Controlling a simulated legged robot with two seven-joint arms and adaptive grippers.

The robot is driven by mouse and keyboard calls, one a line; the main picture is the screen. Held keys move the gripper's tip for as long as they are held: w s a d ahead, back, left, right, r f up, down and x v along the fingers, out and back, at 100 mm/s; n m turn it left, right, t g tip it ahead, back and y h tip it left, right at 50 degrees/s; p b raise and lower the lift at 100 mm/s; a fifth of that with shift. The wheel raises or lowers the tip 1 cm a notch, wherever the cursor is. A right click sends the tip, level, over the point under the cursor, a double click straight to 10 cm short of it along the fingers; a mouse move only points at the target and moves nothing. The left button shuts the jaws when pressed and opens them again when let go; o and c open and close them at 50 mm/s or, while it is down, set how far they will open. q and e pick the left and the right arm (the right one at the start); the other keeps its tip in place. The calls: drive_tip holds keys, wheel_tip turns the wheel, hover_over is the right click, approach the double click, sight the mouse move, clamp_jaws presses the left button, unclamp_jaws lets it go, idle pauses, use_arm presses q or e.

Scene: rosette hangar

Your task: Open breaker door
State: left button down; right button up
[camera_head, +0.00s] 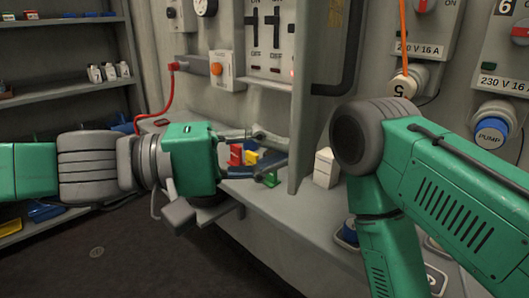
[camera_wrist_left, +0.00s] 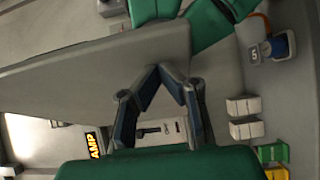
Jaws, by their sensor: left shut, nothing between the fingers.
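The breaker door (camera_head: 315,85) is a tall grey panel that stands swung out from the wall, seen nearly edge-on in the head view. The breaker panel (camera_head: 268,35) with its dark switches shows uncovered to its left. My left gripper (camera_head: 287,152) is shut and empty, with its fingertips close to the lower part of the door. In the left wrist view the door (camera_wrist_left: 80,85) is a broad grey slab running behind the fingertips (camera_wrist_left: 160,70). I cannot tell whether they touch it. My right gripper is out of view; only the right arm shows.
A grey bench (camera_head: 265,200) runs below the door, with a white box (camera_head: 325,168) and small coloured blocks (camera_head: 240,155) on it. Sockets and a blue plug (camera_head: 491,133) are on the right wall. Shelves (camera_head: 70,90) stand at left. The floor (camera_head: 110,250) is clear.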

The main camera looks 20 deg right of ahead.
use_arm(q)
drive_tip(key=w+a, duration=0.2)
drive_tip(key=a, duration=0.9)
drive_tip(key=s+d+f+n+y, duration=0.1)
drive_tip(key=s+f+y, duration=0.15)
drive_tip(key=f, duration=0.85)
drive_tip(key=s+d+f+n+y, duration=0.1)
drive_tip(key=s+f+y, duration=0.15)
drive_tip(key=f, duration=0.85)
drive_tip(key=s+a+f+y, duration=0.2)
drive_tip(key=s+a+f, duration=0.1)
drive_tip(key=f, duration=0.5)
drive_tip(key=s+a+f+y, duration=0.3)
drive_tip(key=f, duration=0.4)
drive_tip(key=s+a+f+t+y, duration=0.2)
drive_tip(key=s+a+f+y, duration=0.35)
drive_tip(key=a+f, duration=0.6)
drive_tip(key=s+a+m+t+y, duration=0.1)
drive_tip(key=s+a+y, duration=0.1)
drive_tip(key=a, duration=1.1)
drive_tip(key=shift+a+f, duration=0.3)
drive_tip(key=shift+w, duration=0.15)
